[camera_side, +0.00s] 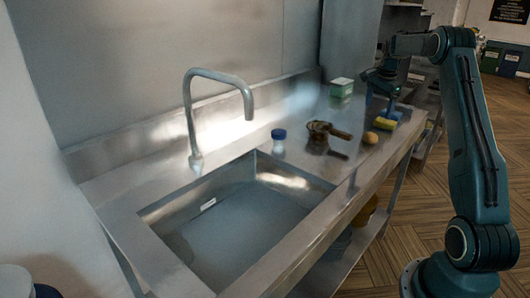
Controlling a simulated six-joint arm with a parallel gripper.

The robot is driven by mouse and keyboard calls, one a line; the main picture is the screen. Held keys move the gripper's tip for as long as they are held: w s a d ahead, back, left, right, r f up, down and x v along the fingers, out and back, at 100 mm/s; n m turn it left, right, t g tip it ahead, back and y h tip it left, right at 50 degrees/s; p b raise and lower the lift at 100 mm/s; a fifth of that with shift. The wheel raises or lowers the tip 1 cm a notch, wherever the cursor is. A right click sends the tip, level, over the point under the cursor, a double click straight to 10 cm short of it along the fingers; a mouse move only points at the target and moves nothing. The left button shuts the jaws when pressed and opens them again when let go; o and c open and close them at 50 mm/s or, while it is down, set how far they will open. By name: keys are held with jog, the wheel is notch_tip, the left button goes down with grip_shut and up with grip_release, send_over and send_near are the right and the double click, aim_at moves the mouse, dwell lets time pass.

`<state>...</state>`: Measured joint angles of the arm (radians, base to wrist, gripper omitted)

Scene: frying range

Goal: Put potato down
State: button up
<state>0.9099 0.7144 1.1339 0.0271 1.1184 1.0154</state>
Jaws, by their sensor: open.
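A small round brown potato (370,138) rests on the steel counter (345,172) near its front edge, right of the sink. My gripper (381,104) is open and points down over the far right part of the counter, behind and slightly right of the potato. It is apart from the potato. Its fingers are small and dark here, so their exact spacing is hard to see.
A yellow sponge (384,124) lies beside the potato, with a blue item (391,114) behind it. A brown pot with a handle (319,131), a blue-capped jar (278,141) and a green-and-white box (341,87) stand nearby. The sink (235,222) and tap (188,110) are left.

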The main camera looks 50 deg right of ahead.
dwell(0.3)
jog(key=a+r+n+t, duration=0.1)
jog(key=a+r+n, duration=0.3)
jog(key=a, duration=0.6)
jog(key=a+r+n, duration=0.3)
jog(key=a+r, duration=0.2)
jog(key=a, duration=0.5)
jog(key=a+r+n+t, duration=0.1)
jog(key=a+r+n, duration=0.3)
jog(key=a, duration=0.5)
jog(key=s+a+f+n+t, duration=0.1)
jog(key=s+a+f+n, duration=0.1)
jog(key=s+a+n, duration=0.3)
jog(key=s+a+f+n+t+y, duration=0.1)
jog(key=s+a+f+n, duration=0.2)
jog(key=s+a, duration=1.1)
jog(key=n, duration=0.3)
jog(key=shift+y, duration=0.3)
